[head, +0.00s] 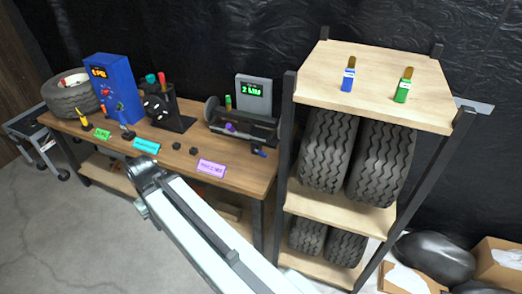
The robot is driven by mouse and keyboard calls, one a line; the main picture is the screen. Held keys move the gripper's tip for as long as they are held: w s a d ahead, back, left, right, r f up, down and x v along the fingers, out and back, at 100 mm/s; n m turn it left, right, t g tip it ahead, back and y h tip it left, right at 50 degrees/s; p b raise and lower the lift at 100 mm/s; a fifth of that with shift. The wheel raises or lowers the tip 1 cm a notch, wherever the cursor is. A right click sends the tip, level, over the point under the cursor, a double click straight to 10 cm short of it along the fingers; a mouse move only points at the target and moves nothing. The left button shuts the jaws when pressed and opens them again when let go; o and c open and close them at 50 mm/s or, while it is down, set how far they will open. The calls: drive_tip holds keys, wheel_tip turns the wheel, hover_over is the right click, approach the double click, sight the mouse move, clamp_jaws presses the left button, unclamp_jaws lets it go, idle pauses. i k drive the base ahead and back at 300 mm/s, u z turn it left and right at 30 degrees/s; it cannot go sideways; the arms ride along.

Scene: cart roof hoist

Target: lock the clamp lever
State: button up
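I cannot tell for certain which part is the clamp lever. In the head view, a black machine (164,112) on the workbench carries a red upright handle (162,79) and a teal knob (151,79). A second, dark low machine (255,127) to its right has a purple knob (231,128) and a small blue-tipped piece at its front. The locked or unlocked state of these parts is too small to read. My pale arm link reaches up from the bottom edge to a dark joint in front of the bench. My gripper does not show.
The wooden workbench (238,178) also holds a blue box with an orange display (113,88), a green-lit screen (253,91), coloured labels and a tire (69,94). A tire shelf (378,88) stands right. Boxes lie at lower right. Grey floor (75,225) is clear at left.

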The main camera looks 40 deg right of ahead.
sight(259, 152)
drive_tip(key=i, duration=0.95)
drive_tip(key=u, duration=0.05)
